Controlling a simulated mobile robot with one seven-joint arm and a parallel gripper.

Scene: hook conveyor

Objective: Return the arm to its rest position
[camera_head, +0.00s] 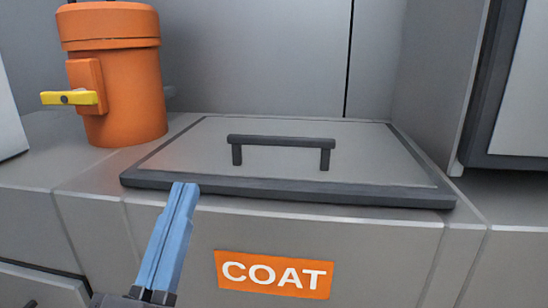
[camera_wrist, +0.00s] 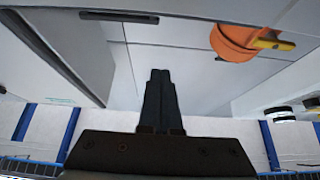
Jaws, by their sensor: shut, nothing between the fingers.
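My gripper (camera_head: 184,190) shows in the head view as two blue fingers pressed together, pointing up in front of the counter's front face. It is shut and empty, left of the orange COAT label (camera_head: 274,274) and just in front of the lid's near edge. In the wrist view my gripper (camera_wrist: 160,75) shows as two dark fingers side by side with nothing between them. The rest of my arm is mostly out of the head view.
A flat grey lid (camera_head: 290,160) with a dark handle (camera_head: 281,142) lies closed on the counter. An orange canister (camera_head: 125,85) with a yellow lever (camera_head: 69,98) stands at the left; it also shows in the wrist view (camera_wrist: 232,42). A dark-framed unit (camera_head: 495,85) stands at the right.

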